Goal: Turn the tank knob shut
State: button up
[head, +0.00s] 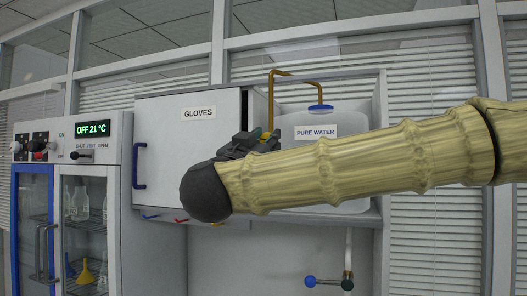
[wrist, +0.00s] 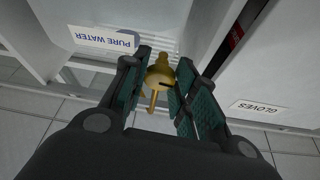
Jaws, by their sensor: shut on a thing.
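The white water tank (head: 350,117) with a blue cap and a "PURE WATER" label stands in a shelf bay, partly hidden by my arm. My gripper (head: 256,140) is in front of the tank's left side. In the wrist view my gripper (wrist: 158,88) has its green-padded fingers on both sides of a brass tank knob (wrist: 159,78) and is shut on it. The knob's thin stem points toward the palm. In the head view the knob is mostly hidden behind the fingers. The knob's exact turn angle is hard to tell.
A "GLOVES" cabinet (head: 187,150) with a blue handle is just left of my gripper. A glass-fronted cabinet (head: 72,215) reading "OFF 21 °C" stands far left. A blue-handled valve (head: 328,282) is below.

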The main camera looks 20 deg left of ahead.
jog(key=m+g+h+b, duration=0.1)
jog(key=m+g+b, duration=0.1)
jog(key=m+b, duration=0.3)
jog(key=m+g+h+b, duration=0.2)
jog(key=m+b, duration=0.3)
jog(key=m, duration=0.3)
jog(key=m+g+h+b, duration=0.2)
jog(key=m+b, duration=0.3)
jog(key=m, duration=0.2)
jog(key=shift+a+r+b, duration=0.2)
jog(key=shift+a+b, duration=0.1)
jog(key=shift+a, duration=0.05)
jog(key=o, duration=1.1)
jog(key=shift+r, duration=0.1)
jog(key=shift+c, duration=0.2)
jog(key=v, duration=1.2)
jog(key=shift+w+a, duration=0.1)
